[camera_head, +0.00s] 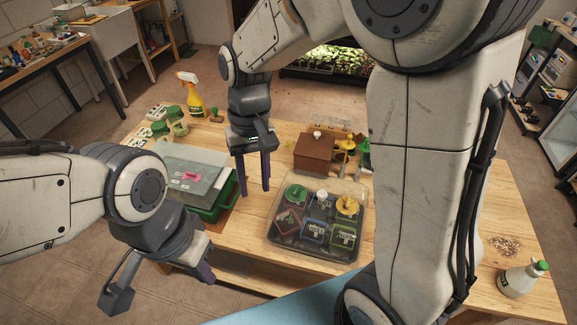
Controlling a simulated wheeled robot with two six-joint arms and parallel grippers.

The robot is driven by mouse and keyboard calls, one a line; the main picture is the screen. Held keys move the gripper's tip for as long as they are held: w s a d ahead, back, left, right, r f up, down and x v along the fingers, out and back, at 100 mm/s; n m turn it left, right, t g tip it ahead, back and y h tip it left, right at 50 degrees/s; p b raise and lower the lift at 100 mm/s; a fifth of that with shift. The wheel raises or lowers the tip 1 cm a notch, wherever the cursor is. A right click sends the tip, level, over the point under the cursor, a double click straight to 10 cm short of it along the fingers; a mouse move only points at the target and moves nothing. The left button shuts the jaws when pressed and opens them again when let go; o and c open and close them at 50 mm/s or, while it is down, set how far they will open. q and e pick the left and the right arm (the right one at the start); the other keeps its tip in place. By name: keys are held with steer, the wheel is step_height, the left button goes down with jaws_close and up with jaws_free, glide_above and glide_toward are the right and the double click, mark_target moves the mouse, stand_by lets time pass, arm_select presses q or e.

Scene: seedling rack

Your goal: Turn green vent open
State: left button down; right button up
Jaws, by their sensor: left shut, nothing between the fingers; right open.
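The green vent (296,193) is a round knob on the top left of a clear lidded tray (273,236) on the wooden table. A yellow vent (347,205) sits at the tray's upper right, with a small white piece (322,196) between them. I cannot tell how far the green vent is turned. My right gripper (254,188) points down with its fingers apart, empty, left of the green vent and not touching it. My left gripper (205,272) is shut and empty, low at the table's front left edge, its tips partly hard to see.
A green bin (228,197) with a grey cover and pink item stands left of the tray. A brown box (314,158) stands behind the tray. Spray bottles (192,96) (522,279) stand at back left and front right. Spilled grains (506,245) lie at right.

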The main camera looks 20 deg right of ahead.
steer(key=w+d+f+m+g, duration=0.1)
steer(key=w+d+f+m, duration=0.25)
steer(key=w+d, duration=0.45)
steer(key=m+g+y, duration=0.1)
steer(key=m+y, duration=0.1)
steer(key=m, duration=0.2)
glide_toward(296, 189)
steer(key=p+x, duration=0.3)
steer(key=x, duration=0.3)
steer(key=shift+s+f, duration=0.15)
steer(key=shift+f, duration=0.15)
steer(key=shift+s+a+f, duration=0.2)
steer(key=shift+f, duration=0.45)
jaws_close()
